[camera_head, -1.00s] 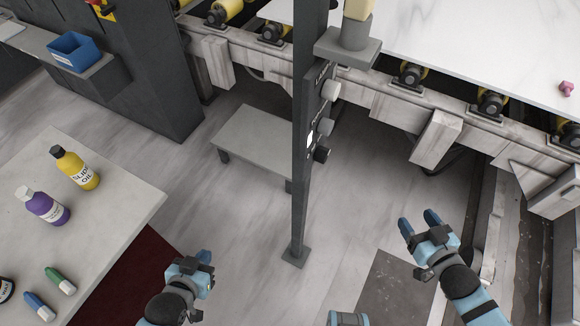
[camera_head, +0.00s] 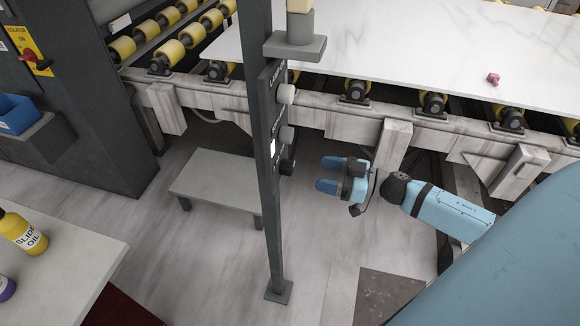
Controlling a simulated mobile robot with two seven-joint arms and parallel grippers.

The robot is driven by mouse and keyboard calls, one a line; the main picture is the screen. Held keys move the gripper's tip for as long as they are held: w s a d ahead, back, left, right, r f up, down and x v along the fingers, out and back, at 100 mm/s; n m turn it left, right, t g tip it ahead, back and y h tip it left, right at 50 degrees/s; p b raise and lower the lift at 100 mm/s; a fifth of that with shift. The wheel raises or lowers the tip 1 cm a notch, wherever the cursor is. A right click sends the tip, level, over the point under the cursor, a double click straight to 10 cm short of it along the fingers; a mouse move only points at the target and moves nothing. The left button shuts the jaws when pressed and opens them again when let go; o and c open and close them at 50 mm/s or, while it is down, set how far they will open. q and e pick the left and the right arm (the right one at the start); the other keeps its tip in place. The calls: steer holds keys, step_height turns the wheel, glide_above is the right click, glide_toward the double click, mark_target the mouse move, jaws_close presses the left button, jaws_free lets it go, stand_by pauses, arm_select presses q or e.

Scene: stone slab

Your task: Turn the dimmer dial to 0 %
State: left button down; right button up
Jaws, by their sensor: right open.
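A dark upright post (camera_head: 275,240) carries a narrow control panel on its right side. Three round knobs stick out from it: a pale upper knob (camera_head: 287,93), a grey middle knob (camera_head: 288,135) and a dark lower knob (camera_head: 287,167). A small white patch (camera_head: 273,147) shows on the panel. The lettering is too small and oblique for me to tell which knob is the dimmer, or its setting. My right gripper (camera_head: 328,174) is open and empty, its blue fingers pointing left at the post, a little right of the lower knob in the picture. My left gripper is out of view.
A roller conveyor with a white stone slab (camera_head: 400,35) runs behind the post. A low grey bench (camera_head: 215,180) stands left of it. A table with a yellow bottle (camera_head: 22,232) is at lower left. A dark cabinet (camera_head: 90,90) is at upper left.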

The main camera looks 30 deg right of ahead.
mark_target(293, 167)
steer(key=x, duration=0.8)
steer(key=shift+w+a+p, duration=0.25)
steer(key=shift+w+p, duration=0.05)
steer(key=c, duration=0.9)
